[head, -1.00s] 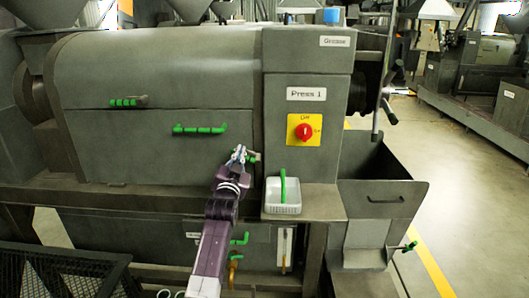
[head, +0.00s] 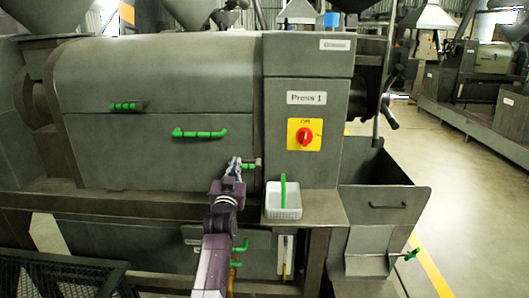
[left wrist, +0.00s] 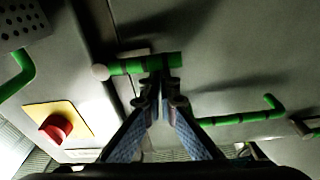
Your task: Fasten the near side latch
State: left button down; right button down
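A short green latch handle (head: 251,166) sits on the front of the Press 1 machine, at the seam between the cover and the switch box. In the left wrist view the green latch bar (left wrist: 140,65) lies crosswise with a pale round end at its left. My left gripper (head: 235,166) is at the latch's left end. In the left wrist view its two fingertips (left wrist: 163,88) are close together with a narrow gap, right at the bar and partly overlapping it. Whether they clamp it cannot be told. My right gripper is not in view.
A green cover handle (head: 200,133) and another green latch (head: 127,107) are on the cover (head: 160,80). A white tray (head: 284,200) with a green handle stands right of my arm. A red switch (head: 304,136) is above it. A black mesh surface (head: 60,278) is at lower left.

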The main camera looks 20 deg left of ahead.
pick_arm(q)
jog(key=shift+f, duration=0.25)
jog(key=v, duration=1.2)
jog(key=shift+r, duration=0.2)
